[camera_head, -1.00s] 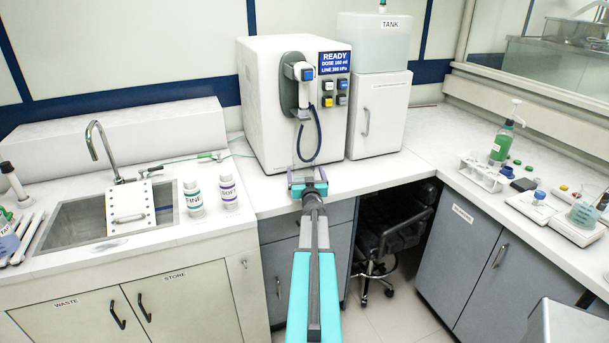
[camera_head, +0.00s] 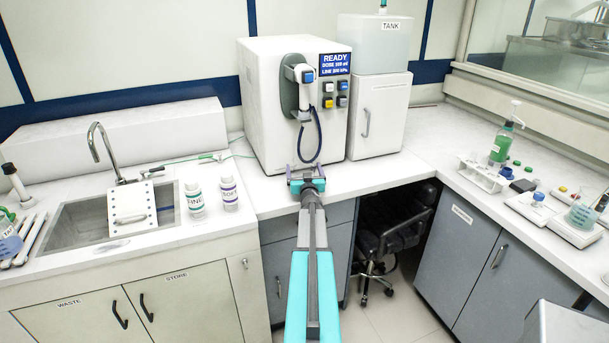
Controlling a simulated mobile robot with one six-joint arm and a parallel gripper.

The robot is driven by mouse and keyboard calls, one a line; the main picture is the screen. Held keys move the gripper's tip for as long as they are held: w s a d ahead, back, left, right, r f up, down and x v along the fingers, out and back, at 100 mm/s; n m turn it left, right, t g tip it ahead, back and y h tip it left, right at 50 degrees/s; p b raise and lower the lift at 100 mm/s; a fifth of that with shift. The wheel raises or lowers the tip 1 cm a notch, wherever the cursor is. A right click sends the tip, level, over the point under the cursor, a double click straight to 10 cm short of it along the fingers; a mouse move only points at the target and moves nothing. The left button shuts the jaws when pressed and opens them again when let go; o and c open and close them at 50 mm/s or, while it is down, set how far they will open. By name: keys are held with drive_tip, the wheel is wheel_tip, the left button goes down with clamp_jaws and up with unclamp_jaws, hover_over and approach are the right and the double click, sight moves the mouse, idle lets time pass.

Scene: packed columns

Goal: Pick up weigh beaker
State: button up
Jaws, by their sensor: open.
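A clear beaker (camera_head: 581,215) with pale greenish contents or tint stands on a white balance (camera_head: 560,228) on the right bench, near the picture's right edge. I take it as the weigh beaker; any writing on it is too small to read. My gripper (camera_head: 303,172) is open and empty, in the middle of the view. It is in front of the white dispenser, far to the left of the beaker. Another labelled beaker (camera_head: 9,243) with bluish contents is at the far left edge, partly cut off.
The dispenser (camera_head: 270,110) reads READY, with a tank unit (camera_head: 383,110) beside it. A green pump bottle (camera_head: 501,146), a vial rack (camera_head: 482,178) and a second balance (camera_head: 530,207) stand on the right bench. Two white bottles (camera_head: 194,198) stand by the sink (camera_head: 75,225).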

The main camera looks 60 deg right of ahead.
sight(303, 159)
drive_tip(key=shift+w+d, duration=0.4)
drive_tip(key=shift+d, duration=0.05)
idle(0.3)
drive_tip(key=c, duration=1.4)
drive_tip(key=shift+r, duration=0.65)
wheel_tip(303, 159, up, 2)
drive_tip(key=shift+r, duration=0.1)
drive_tip(key=s+a, duration=0.3)
drive_tip(key=s, duration=0.1)
drive_tip(key=s+a+r, duration=0.1)
drive_tip(key=s+a, duration=0.2)
drive_tip(key=s, duration=0.1)
drive_tip(key=s+a, duration=0.3)
drive_tip(key=s, duration=0.2)
drive_tip(key=shift+a+r+b, duration=0.15)
drive_tip(key=shift+r+b, duration=0.1)
drive_tip(key=shift+b, duration=0.15)
